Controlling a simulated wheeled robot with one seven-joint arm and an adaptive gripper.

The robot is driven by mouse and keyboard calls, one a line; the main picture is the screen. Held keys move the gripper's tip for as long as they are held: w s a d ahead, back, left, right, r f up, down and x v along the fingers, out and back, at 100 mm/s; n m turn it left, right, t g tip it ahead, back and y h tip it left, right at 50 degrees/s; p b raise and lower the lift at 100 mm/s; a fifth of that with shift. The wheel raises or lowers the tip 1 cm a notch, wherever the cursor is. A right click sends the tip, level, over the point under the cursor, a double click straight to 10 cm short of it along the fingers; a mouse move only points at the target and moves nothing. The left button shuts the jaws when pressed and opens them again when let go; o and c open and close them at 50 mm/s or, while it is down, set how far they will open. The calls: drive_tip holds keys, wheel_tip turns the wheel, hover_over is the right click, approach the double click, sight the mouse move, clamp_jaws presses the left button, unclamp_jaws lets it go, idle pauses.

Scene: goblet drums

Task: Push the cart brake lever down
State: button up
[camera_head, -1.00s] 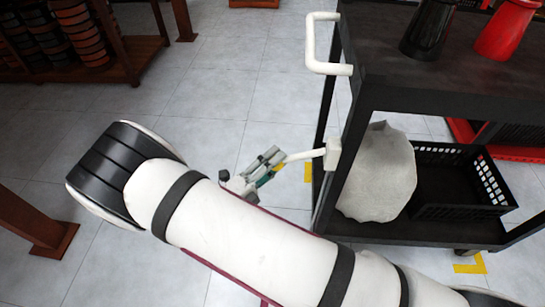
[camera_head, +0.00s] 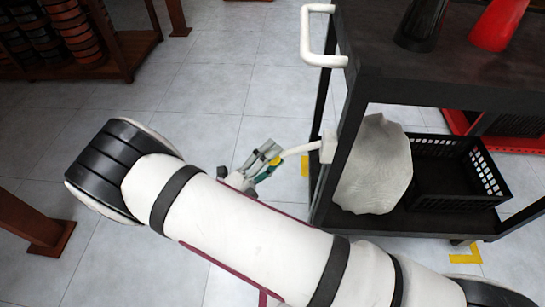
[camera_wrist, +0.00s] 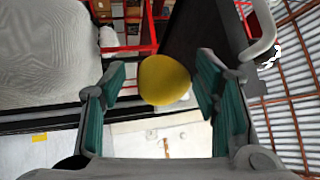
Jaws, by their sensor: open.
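The brake lever (camera_head: 300,149) is a white rod sticking out from a white mount (camera_head: 328,147) on the near-left post of the black cart (camera_head: 440,228). It slopes slightly down toward my gripper (camera_head: 264,164). Its rounded yellow knob shows large in the wrist view (camera_wrist: 164,80). My gripper (camera_wrist: 162,73) is open, with its green-padded fingers on either side of the knob. I see a gap to the left finger; the right finger is closer, and I cannot tell whether it touches. My arm hides part of the gripper in the head view.
A white cart handle (camera_head: 307,40) rises above the lever. A grey sack (camera_head: 375,170) and a black crate (camera_head: 437,178) sit on the lower shelf. Black (camera_head: 421,22) and red (camera_head: 497,24) drums stand on top. Open tiled floor lies left of the cart.

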drive_tip(key=v, duration=1.2)
